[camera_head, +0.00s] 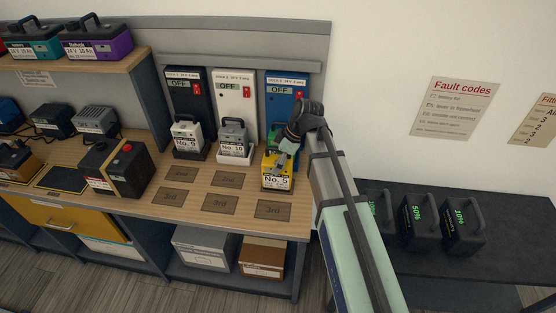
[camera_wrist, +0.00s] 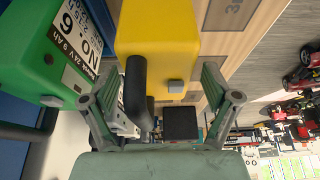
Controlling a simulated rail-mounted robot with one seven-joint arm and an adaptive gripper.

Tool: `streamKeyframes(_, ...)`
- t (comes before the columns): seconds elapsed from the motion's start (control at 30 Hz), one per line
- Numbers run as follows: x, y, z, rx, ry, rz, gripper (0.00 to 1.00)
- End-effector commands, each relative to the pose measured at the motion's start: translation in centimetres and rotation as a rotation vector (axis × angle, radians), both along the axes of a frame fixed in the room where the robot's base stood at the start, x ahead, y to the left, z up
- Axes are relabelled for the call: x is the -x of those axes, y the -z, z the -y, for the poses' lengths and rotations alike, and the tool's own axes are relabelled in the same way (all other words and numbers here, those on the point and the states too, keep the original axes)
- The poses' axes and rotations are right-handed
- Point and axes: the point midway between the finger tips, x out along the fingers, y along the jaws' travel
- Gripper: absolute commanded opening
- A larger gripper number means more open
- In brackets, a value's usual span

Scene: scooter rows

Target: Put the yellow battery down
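The yellow battery (camera_head: 276,183), labelled No. 5, stands upright on the wooden bench, in line with the back row of dark mats; it seems to rest on the bench top. In the wrist view the yellow battery (camera_wrist: 157,30) is at the top middle with its black handle towards me. My gripper (camera_head: 287,152) is right above it. In the wrist view my gripper (camera_wrist: 158,88) has its fingers spread apart, with the handle between them and gaps beside it. Whatever lies under the battery is hidden.
A green battery (camera_wrist: 40,65), No. 6, sits close behind, by the blue charger (camera_head: 287,95). Batteries No. 9 (camera_head: 187,138) and No. 10 (camera_head: 233,142) stand to the left. A "3rd" mat (camera_head: 274,209) in front is bare. A dark side table (camera_head: 510,215) is right.

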Motion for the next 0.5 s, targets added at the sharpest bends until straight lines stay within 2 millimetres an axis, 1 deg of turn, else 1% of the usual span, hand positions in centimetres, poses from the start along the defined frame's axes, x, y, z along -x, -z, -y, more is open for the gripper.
streamKeyframes(0.27, 0.0, -0.8, 0.3, -0.001, 0.001, 0.002, 0.87)
streamKeyframes(0.37, 0.0, -1.9, 0.7, -0.001, 0.001, 0.002, 0.87)
streamKeyframes(0.5, 0.0, -3.9, 1.6, -0.001, 0.002, 0.004, 0.87)
